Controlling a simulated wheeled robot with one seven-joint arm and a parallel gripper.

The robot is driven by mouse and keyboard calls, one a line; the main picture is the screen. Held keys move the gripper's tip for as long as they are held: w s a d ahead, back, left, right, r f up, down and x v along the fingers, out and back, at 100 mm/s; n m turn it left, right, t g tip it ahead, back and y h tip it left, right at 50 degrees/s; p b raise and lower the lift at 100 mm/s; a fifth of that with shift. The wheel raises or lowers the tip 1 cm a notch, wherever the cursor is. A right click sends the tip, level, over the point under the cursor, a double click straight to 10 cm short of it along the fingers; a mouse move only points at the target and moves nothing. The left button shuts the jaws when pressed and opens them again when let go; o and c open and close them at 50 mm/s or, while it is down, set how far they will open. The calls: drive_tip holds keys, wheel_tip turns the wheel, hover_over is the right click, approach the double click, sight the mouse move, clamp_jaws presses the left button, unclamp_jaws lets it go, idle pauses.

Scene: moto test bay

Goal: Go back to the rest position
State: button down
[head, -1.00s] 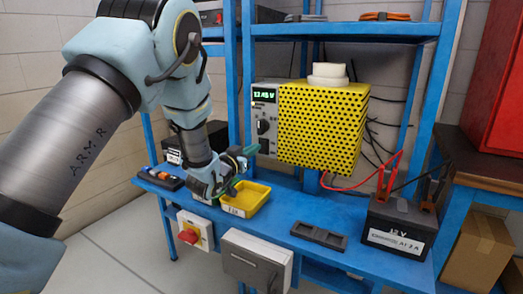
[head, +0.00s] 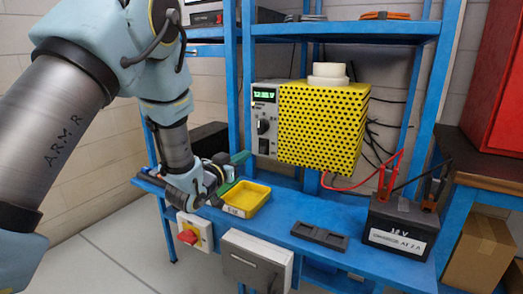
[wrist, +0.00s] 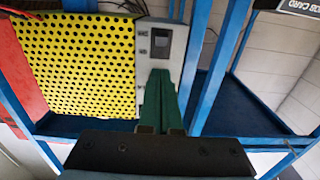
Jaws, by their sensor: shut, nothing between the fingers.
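My gripper (head: 238,160) is at the left of the blue bench, just above and behind the yellow tray (head: 262,187). Its green fingers are together with nothing between them, and they point right toward the power supply. In the wrist view the shut fingers (wrist: 160,100) stand in front of the grey panel of the power supply (wrist: 162,45). In the head view that supply (head: 265,122) has a lit green display and a yellow perforated cover (head: 320,125). My gripper appears apart from it.
A 12 V battery (head: 397,228) with red and black clamps stands at the bench's right. A dark empty holder (head: 320,236) lies on the blue bench (head: 285,215). Blue shelf posts (head: 230,90) rise close to my arm.

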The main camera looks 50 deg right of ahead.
idle(0.3)
drive_tip(key=w+a+n+t+y, duration=0.3)
drive_tip(key=w+a, duration=0.5)
drive_tip(key=w, duration=0.1)
drive_tip(key=w+a+n+y+p, duration=0.1)
drive_tip(key=w+a+n+y, duration=0.3)
drive_tip(key=a, duration=0.7)
drive_tip(key=w+a+n+y+p, duration=0.1)
drive_tip(key=w+a+y, duration=0.3)
drive_tip(key=a, duration=0.8)
drive_tip(key=s+a+n+g+y+p, duration=0.1)
drive_tip(key=s+a+n+y, duration=0.15)
drive_tip(key=a, duration=0.55)
drive_tip(key=s+a+n+g+y, duration=0.1)
drive_tip(key=s+a+y, duration=0.25)
drive_tip(key=a, duration=0.45)
drive_tip(key=s+a+n+g, duration=0.2)
drive_tip(key=s+a+g, duration=0.2)
drive_tip(key=s+a, duration=0.4)
drive_tip(key=s, duration=0.3)
drive_tip(key=shift+a+p, duration=0.25)
drive_tip(key=shift+p, duration=0.1)
